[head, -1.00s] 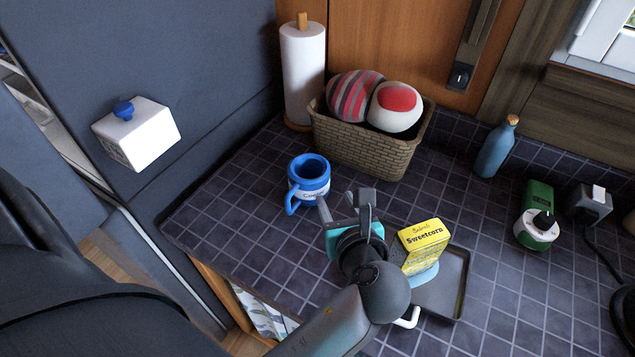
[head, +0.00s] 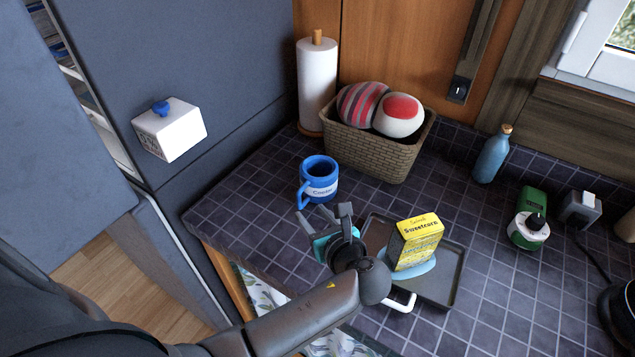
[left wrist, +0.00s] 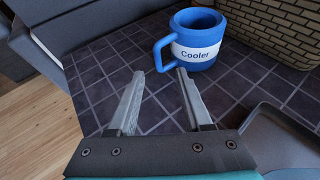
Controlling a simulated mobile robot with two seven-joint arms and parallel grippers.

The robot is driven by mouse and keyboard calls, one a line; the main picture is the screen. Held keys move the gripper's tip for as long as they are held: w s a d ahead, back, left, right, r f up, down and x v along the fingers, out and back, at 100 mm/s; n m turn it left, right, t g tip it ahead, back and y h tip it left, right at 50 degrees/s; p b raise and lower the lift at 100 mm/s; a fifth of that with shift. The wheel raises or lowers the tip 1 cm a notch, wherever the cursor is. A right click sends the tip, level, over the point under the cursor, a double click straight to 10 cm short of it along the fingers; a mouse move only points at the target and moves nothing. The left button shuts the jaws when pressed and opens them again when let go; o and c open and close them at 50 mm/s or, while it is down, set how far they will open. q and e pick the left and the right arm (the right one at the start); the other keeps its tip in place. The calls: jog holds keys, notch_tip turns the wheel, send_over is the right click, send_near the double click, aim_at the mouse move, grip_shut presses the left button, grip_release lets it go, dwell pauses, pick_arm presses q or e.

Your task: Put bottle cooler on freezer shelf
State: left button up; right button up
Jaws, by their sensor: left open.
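The bottle cooler (head: 319,186) is a blue mug-shaped holder with a handle and a white "Cooler" label. It stands upright on the tiled counter and also shows in the left wrist view (left wrist: 197,48). My left gripper (head: 322,211) is open and empty on the near side of the cooler. In the left wrist view its fingers (left wrist: 159,73) point at the cooler's handle, one tip to each side of it in the picture, with no grip on it. The grey fridge-freezer (head: 235,70) stands at left. Shelves (head: 72,75) show through a narrow opening; which is the freezer shelf, I cannot tell.
A dark tray (head: 448,275) with a yellow sweetcorn box (head: 415,240) lies right of my left gripper. A wicker basket (head: 370,153) and paper towel roll (head: 317,85) stand behind the cooler. Wooden floor shows at lower left.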

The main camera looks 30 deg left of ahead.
aim_at(300, 200)
pick_arm(q)
jog(key=x, duration=0.5)
jog(key=shift+w+a+r+b, duration=0.1)
jog(key=shift+a+r+b, duration=0.05)
jog(key=shift+a+b, duration=0.3)
jog(key=shift+d, duration=0.1)
grip_shut()
jog(key=shift+r, duration=0.1)
dwell(0.9)
